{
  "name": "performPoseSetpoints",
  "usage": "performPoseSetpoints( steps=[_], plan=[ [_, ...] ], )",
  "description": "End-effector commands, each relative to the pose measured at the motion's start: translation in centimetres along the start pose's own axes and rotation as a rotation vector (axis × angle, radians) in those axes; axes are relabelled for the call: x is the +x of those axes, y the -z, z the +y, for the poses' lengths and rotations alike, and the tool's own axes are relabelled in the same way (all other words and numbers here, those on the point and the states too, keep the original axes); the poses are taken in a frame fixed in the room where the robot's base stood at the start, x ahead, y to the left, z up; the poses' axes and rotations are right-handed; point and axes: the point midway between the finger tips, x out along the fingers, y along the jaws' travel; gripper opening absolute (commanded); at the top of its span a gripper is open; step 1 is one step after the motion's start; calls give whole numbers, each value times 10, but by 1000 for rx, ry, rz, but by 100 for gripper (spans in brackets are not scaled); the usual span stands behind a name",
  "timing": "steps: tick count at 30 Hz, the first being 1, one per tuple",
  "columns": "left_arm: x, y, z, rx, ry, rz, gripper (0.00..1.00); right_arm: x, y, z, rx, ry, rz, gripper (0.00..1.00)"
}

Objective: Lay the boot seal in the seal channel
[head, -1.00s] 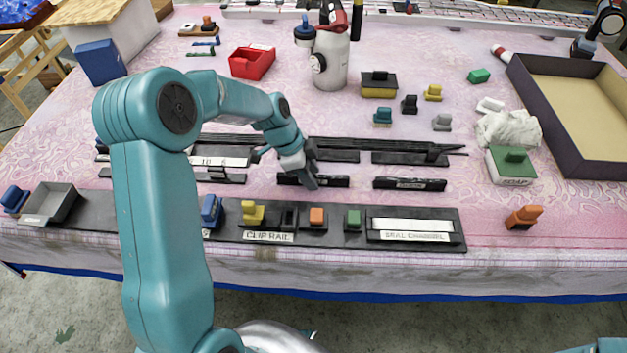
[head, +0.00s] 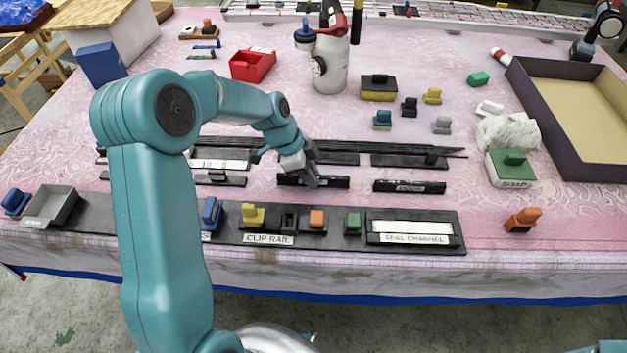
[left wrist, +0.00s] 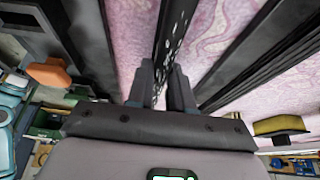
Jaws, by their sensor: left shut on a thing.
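The seal channel (head: 410,227) is a dark holder with a pale long face and a "SEAL CHANNEL" label, at the right end of the dark front board. My left gripper (head: 311,180) is down at the left one of two short dark strips, behind the board. It is shut on this dark strip (head: 336,182), whose label I cannot read; I cannot tell if it is the boot seal. In the left wrist view the fingers (left wrist: 161,84) stand on both sides of the strip (left wrist: 174,35), which has pale marks. My right gripper is out of view.
A similar dark strip (head: 410,187) lies to the right. The front board (head: 340,240) carries coloured blocks beside the channel, including a green one (head: 353,220). Long dark rails (head: 410,160) lie behind. An orange block (head: 523,219) stands right of the board.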

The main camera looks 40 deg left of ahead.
Motion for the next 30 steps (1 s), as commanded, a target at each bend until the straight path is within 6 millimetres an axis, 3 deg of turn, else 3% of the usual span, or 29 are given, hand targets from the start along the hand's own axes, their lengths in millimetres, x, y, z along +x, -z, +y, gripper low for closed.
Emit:
performPoseSetpoints(
  steps=[14,30],
  plan=[
    [-10,4,0,0,1,0,0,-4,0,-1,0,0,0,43],
    [-38,16,0,0,0,0,0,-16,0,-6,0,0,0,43]
  ],
)
